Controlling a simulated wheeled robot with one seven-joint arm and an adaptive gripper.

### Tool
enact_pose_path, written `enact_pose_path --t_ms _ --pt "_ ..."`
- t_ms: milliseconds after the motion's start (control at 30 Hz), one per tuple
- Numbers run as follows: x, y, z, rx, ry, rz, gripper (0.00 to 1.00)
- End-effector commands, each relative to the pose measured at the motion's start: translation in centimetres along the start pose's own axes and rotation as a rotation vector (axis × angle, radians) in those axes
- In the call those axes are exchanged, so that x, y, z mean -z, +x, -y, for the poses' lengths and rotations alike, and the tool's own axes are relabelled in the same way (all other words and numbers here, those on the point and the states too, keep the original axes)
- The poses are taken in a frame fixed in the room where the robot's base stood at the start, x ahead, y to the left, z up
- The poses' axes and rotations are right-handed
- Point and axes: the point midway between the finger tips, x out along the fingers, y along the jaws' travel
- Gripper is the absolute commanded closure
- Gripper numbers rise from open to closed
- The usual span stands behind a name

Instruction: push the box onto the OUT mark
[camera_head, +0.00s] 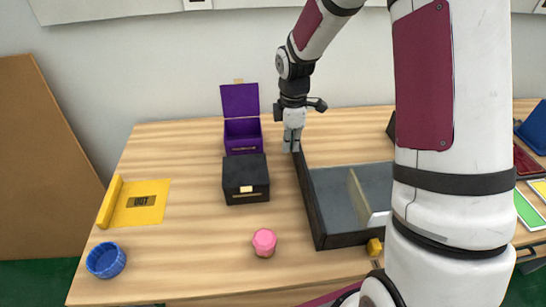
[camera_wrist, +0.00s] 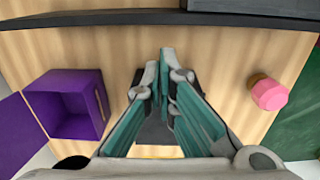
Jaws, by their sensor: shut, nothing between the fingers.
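The OUT mark (camera_head: 141,201) is a dark label on a yellow mat (camera_head: 131,216) with a raised left edge, lying on the table at left. A closed black box (camera_head: 245,187) with a gold front plate stands to its right, near mid-table. A purple box (camera_head: 242,136) with its lid open stands behind the black one; it also shows at left in the wrist view (camera_wrist: 72,112). My gripper (camera_head: 292,149) is shut and empty, pointing down, right of both boxes and beside the tray's left wall. In the wrist view the fingers (camera_wrist: 166,60) partly hide the black box (camera_wrist: 152,132).
A grey divided tray (camera_head: 335,190) with dark walls stands right of my gripper. A pink faceted cap (camera_head: 264,241) stands in front of the black box. A blue round ribbed piece (camera_head: 105,260) sits at front left. The table between black box and yellow mat is clear.

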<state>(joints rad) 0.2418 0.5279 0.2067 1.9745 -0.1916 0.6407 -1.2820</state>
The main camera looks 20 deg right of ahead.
Motion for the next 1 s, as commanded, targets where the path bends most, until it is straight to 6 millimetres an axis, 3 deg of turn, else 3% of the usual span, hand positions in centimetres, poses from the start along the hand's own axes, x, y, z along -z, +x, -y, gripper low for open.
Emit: enact_pose_path --t_ms 33,367,800,1000 --pt "0.1 1.1 -0.3 0.01 -0.02 -0.004 1.0" --pt "0.1 4.1 -0.4 0.021 -0.054 -0.009 1.0" --pt "0.2 12.5 -0.2 0.022 -0.053 -0.008 1.0" --pt "3.2 12.0 -0.1 0.018 -0.054 -0.008 1.0"
